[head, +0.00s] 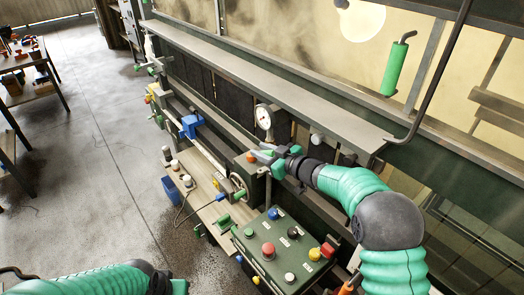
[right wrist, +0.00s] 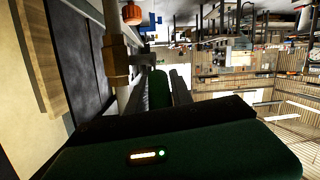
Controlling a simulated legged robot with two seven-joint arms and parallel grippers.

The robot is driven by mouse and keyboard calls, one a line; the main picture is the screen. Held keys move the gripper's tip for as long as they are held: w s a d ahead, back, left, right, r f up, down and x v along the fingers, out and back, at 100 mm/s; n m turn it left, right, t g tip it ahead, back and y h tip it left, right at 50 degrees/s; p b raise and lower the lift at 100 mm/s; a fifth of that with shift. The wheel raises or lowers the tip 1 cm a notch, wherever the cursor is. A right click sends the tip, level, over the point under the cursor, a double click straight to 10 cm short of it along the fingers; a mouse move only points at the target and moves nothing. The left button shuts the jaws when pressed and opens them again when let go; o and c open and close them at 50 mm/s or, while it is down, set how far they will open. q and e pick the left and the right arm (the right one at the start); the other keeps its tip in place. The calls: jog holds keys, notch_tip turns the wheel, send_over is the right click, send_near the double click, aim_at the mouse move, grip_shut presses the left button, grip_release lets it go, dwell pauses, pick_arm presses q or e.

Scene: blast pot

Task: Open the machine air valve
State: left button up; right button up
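My right gripper (head: 272,160) is beside the machine's front rail, close to a pipe below the round gauge (head: 264,117). In the right wrist view, a pipe with a brass fitting (right wrist: 117,60) runs along the left. A green piece (right wrist: 158,88), perhaps the valve handle, lies beside the grey finger bars (right wrist: 181,86). I cannot tell whether the fingers grip it or stand around it. An orange knob (head: 251,158) is just left of the fingertips; an orange knob also shows in the right wrist view (right wrist: 131,14).
A green control box (head: 285,245) with coloured buttons stands below the right gripper. A handwheel (head: 238,187) and a blue block (head: 190,125) sit along the machine. A green-handled rod (head: 395,70) hangs at upper right. The floor (head: 100,150) at left is open.

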jog(key=o, duration=0.3)
